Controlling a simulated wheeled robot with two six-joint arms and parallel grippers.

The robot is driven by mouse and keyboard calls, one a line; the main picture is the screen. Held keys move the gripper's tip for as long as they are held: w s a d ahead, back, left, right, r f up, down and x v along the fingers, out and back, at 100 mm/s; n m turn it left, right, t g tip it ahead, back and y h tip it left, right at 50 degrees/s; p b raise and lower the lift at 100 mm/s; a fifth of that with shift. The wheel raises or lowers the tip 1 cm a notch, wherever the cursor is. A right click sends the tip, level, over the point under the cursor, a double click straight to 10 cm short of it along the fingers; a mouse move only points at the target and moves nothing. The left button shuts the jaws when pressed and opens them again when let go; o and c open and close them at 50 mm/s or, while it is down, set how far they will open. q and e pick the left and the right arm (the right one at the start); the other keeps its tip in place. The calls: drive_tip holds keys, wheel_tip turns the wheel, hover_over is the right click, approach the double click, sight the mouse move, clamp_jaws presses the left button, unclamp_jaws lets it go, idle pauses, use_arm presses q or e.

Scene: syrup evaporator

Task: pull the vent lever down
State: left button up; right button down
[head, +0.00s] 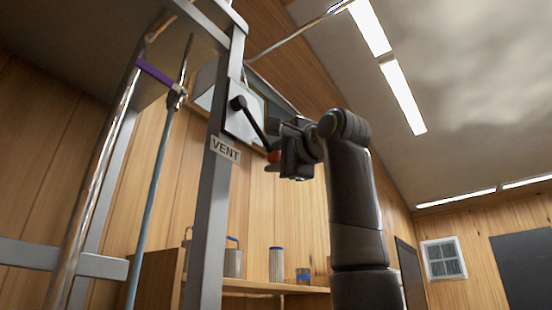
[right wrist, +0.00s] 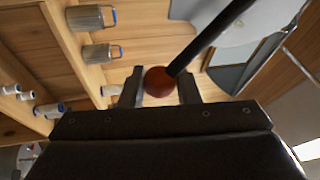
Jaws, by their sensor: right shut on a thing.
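The vent lever (head: 254,122) is a black rod on a dark round pivot, mounted on a pale plate on the grey metal post. It slopes down to the right and ends in a red-orange ball knob (head: 274,156). A "VENT" label (head: 225,149) sits on the post below the pivot. My right gripper (head: 276,154) is shut on the knob. In the right wrist view the knob (right wrist: 159,81) sits between the two fingers, with the black rod (right wrist: 212,36) running up to the right. My left gripper is not in view.
The grey post (head: 207,220) stands just left of the lever. A pipe (head: 150,190) runs upright further left. A wooden shelf (head: 270,287) below holds metal cans and jars. A wood-panelled wall lies behind. The space to the right of my arm is open.

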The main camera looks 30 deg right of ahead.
drive_tip(key=c, duration=1.1)
unclamp_jaws()
drive_tip(key=b+v, duration=0.7)
drive_tip(key=v, duration=1)
drive_tip(key=shift+s+d+f+b, duration=0.1)
drive_tip(key=shift+s+d+b, duration=0.05)
drive_tip(key=shift+s+b, duration=0.15)
drive_tip(key=shift+w, duration=0.15)
